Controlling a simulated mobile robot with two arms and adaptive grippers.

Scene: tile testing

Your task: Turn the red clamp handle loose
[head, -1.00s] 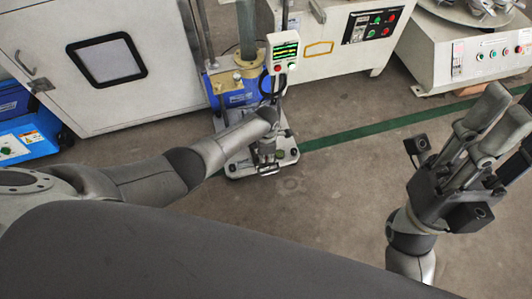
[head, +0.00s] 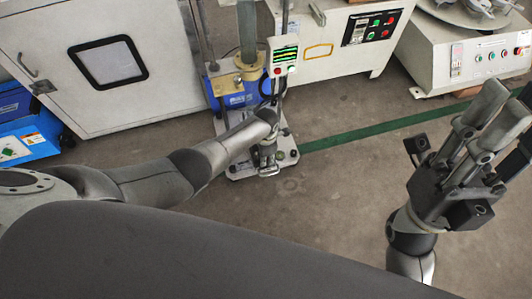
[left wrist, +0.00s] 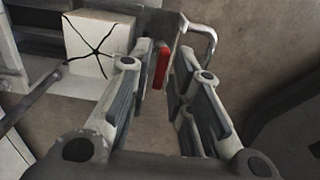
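The red clamp handle (left wrist: 161,68) shows in the left wrist view as a short upright bar between the fingers of my left gripper (left wrist: 164,52). The fingers are open, one on each side of it. The left finger is close to the handle; I cannot tell whether it touches. In the head view my left gripper (head: 268,160) is small and low over the test stand's base (head: 240,170); the red handle cannot be made out there. My right gripper (head: 503,105) is open and empty at the right, fingers up, partly cut off by the picture edge.
A cracked white tile (left wrist: 98,42) lies left of the handle, and a bent metal bar (left wrist: 207,38) stands right of it. A control box (head: 284,53) and a blue unit (head: 232,90) are on the stand. Open floor (head: 340,190) lies to the right.

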